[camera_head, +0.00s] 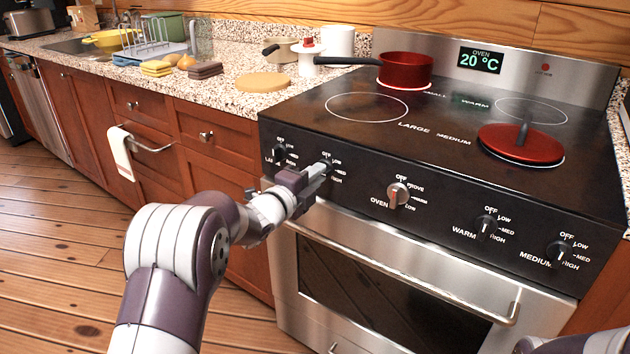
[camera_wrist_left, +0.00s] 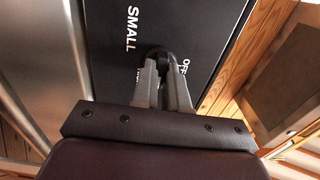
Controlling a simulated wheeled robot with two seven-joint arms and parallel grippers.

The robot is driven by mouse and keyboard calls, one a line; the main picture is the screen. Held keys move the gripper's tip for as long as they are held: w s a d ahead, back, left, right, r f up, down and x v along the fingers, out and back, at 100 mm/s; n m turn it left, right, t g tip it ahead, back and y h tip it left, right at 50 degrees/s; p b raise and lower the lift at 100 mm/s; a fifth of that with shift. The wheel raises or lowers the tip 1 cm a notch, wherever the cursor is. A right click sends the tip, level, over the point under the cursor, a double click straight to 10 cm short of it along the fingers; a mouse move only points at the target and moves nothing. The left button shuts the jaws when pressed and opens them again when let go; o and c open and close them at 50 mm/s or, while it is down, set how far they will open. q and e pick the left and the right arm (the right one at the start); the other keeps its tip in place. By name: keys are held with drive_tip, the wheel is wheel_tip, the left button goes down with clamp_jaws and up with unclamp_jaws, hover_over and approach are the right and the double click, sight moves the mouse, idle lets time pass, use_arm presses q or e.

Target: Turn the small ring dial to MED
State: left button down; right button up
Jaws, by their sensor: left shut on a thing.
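The small ring dial (camera_head: 327,163) is a black knob on the stove's dark front panel, second from the left. In the left wrist view the dial (camera_wrist_left: 161,54) shows between the fingertips, with SMALL printed to its left and OFF to its right. My left gripper (camera_head: 319,171) is at the dial, and its two grey fingers (camera_wrist_left: 161,72) are shut on it.
A red lid (camera_head: 521,143) covers the right front ring. The LARGE dial (camera_head: 279,152) is close left of my gripper, the oven dial (camera_head: 398,195) to its right. The oven handle (camera_head: 400,265) juts out below.

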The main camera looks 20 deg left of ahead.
idle(0.4)
use_arm(q)
drive_tip(key=c, duration=1.1)
unclamp_jaws()
drive_tip(key=shift+c, duration=0.2)
drive_tip(key=p+v, duration=0.2)
drive_tip(key=v, duration=1)
drive_tip(key=shift+s, duration=0.3)
drive_tip(key=shift+a, duration=0.1)
